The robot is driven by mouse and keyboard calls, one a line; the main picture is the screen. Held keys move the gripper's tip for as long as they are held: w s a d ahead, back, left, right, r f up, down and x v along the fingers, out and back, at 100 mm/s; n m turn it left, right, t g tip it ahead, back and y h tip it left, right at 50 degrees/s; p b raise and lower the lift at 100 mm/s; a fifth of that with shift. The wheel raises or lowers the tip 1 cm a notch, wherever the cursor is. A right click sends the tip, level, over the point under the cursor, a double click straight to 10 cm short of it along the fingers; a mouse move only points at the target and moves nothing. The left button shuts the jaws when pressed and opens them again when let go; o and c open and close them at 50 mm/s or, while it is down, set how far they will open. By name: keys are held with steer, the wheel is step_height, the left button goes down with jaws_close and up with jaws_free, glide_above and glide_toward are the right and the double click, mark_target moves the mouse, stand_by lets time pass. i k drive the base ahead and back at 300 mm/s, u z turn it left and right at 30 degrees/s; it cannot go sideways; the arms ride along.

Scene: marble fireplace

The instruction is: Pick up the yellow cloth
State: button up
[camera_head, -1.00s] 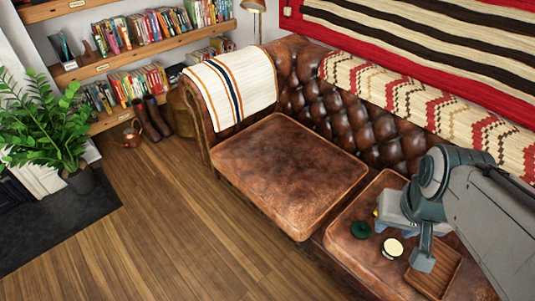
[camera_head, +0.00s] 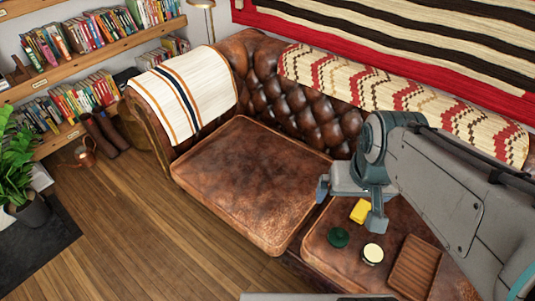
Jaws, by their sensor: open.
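A small yellow cloth (camera_head: 360,211), folded into a block shape, lies on the right seat cushion of the brown leather sofa. My gripper (camera_head: 350,207) is open and empty; its two fingers stand apart on either side in the picture, above the cushion and close to the cloth. The near finger partly overlaps the cloth's right side in the picture. I cannot tell the exact height of the fingers over the cloth.
A dark green round object (camera_head: 338,237), a cream-topped round tin (camera_head: 373,254) and a ridged wooden tray (camera_head: 414,267) lie on the same cushion (camera_head: 325,259). The left cushion (camera_head: 250,180) is clear. The tufted backrest (camera_head: 300,110) rises behind.

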mark_target(359, 215)
steer(key=z, duration=0.7)
steer(key=k, duration=0.5)
steer(key=i, duration=0.5)
